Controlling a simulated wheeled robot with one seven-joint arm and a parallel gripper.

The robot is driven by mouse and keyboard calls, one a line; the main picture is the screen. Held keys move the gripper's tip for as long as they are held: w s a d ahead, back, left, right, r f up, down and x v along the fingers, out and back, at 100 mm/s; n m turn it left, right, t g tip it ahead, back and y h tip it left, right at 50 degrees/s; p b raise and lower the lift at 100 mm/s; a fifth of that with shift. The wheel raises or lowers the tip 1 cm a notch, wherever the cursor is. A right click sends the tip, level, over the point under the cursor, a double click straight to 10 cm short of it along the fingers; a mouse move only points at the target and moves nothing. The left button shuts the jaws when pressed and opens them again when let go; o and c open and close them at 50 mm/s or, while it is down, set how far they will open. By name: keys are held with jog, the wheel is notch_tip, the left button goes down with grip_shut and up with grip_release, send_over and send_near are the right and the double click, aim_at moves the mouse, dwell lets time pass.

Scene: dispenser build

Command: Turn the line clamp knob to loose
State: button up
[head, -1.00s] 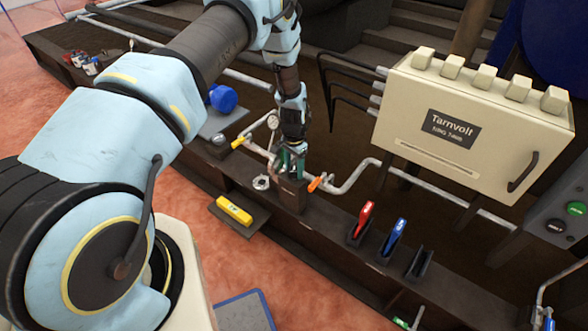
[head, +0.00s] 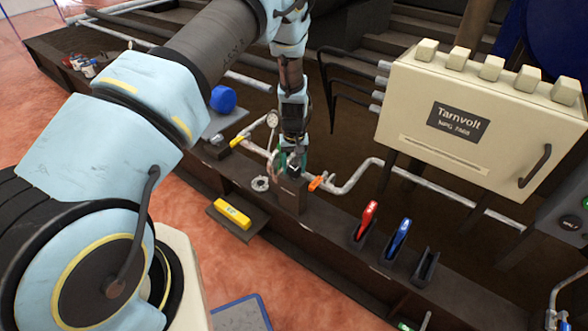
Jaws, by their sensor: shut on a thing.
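My gripper (head: 291,166) points down over a dark block (head: 291,194) on the narrow ledge, in the middle of the head view. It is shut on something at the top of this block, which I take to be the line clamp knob. The fingers cover most of the knob, so its turn position cannot be told. A grey pipe (head: 352,178) with an orange handle (head: 319,182) runs just right of the block.
A round gauge (head: 271,119) and a yellow handle (head: 238,141) sit left of my gripper. A nut-like ring (head: 260,184) lies beside the block. Red (head: 366,218) and blue (head: 398,238) handled tools stand to the right. The Tarnvolt cabinet (head: 480,120) stands behind right.

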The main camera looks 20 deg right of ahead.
aim_at(294, 168)
jog(key=n, duration=0.3)
jog(key=shift+n+b, duration=0.3)
jog(key=shift+b, duration=0.05)
jog(key=n, duration=0.4)
jog(key=shift+n, duration=0.3)
jog(key=n, duration=0.4)
jog(key=shift+n, duration=2.2)
jog(key=o, duration=1.4)
jog(key=shift+c, duration=0.2)
notch_tip(294, 168, up, 11)
